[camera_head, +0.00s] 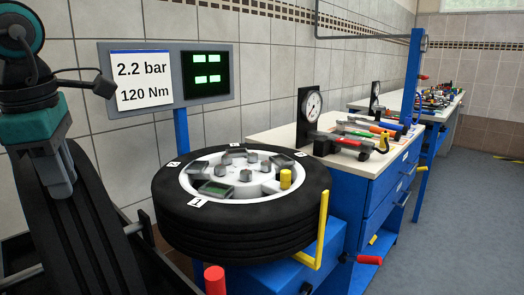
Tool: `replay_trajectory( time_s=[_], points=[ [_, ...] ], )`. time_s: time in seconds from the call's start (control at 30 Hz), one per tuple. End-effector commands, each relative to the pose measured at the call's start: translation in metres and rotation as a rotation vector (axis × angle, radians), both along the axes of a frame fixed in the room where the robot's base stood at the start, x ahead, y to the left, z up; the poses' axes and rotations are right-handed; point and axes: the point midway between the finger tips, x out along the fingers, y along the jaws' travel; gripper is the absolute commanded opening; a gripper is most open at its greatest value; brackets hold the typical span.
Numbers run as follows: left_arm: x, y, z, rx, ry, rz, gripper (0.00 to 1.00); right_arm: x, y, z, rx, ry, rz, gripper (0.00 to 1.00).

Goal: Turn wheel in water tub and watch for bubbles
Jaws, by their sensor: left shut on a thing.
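A black wheel (98,235) stands upright at the left, its tread facing me. Its lower part is cut off by the picture's edge. It seems to stand in a dark tub (14,246), of which only a little wall shows beside the tyre. I see no water surface and no bubbles. My left gripper (62,190) comes in from the upper left and points down, shut on the upper part of the tyre. Its fingertips are partly hard to make out against the black rubber. My right gripper is not in view.
A second wheel (240,228) lies flat on a blue stand, with numbered tags and a yellow cap. A sign and display (208,73) stand behind. A tool bench (352,148) with a gauge is at the right. A red handle (214,280) is in front. Floor is clear far right.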

Motion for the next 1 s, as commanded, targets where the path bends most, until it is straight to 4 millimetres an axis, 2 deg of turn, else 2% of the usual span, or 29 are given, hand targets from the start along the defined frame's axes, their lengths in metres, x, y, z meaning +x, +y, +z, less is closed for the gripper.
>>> replay_trajectory(
  time_s=[0.03, 0.37, 1.0],
  points=[
    [-0.046, -0.031, -0.061, -0.063, 0.188, -0.062, 0.0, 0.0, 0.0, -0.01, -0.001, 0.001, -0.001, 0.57],
    [-0.043, -0.031, -0.054, -0.054, 0.171, -0.06, 0.0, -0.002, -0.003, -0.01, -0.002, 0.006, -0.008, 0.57],
    [-0.099, -0.1, -0.033, -0.051, 0.173, -0.065, 0.0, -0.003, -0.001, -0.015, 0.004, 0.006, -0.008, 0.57]
  ],
)
